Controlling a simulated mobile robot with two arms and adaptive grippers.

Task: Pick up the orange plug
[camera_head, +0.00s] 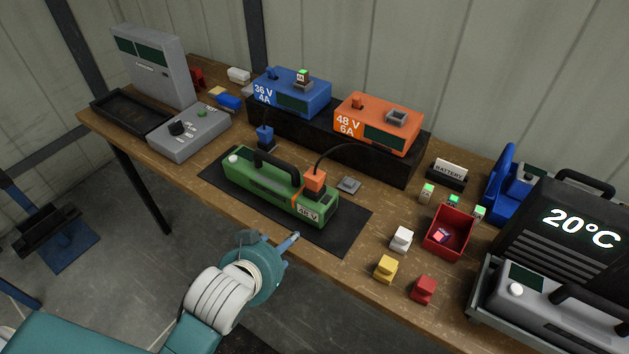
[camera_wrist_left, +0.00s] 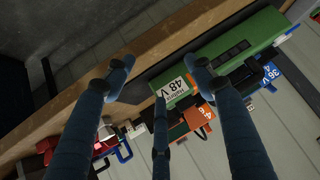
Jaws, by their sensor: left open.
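The orange plug (camera_head: 314,181) sits on top of the right end of the green battery (camera_head: 270,188), near its "48 V" label. A black cable arcs from the plug back toward the dark riser. The battery lies on a black mat (camera_head: 345,233). My left gripper (camera_head: 272,240) is open and empty, in front of the table edge and short of the battery. In the left wrist view, the spread fingers (camera_wrist_left: 158,76) frame the battery's labelled end (camera_wrist_left: 176,90); I cannot pick out the plug there. My right gripper is not in view.
An orange charger (camera_head: 378,123) and blue charger (camera_head: 291,92) stand on the riser (camera_head: 342,145). A blue plug (camera_head: 265,134) stands behind the battery. Right are coloured blocks, a red bin (camera_head: 432,246) and a "20°C" case (camera_head: 560,230). A grey control box (camera_head: 190,135) is left.

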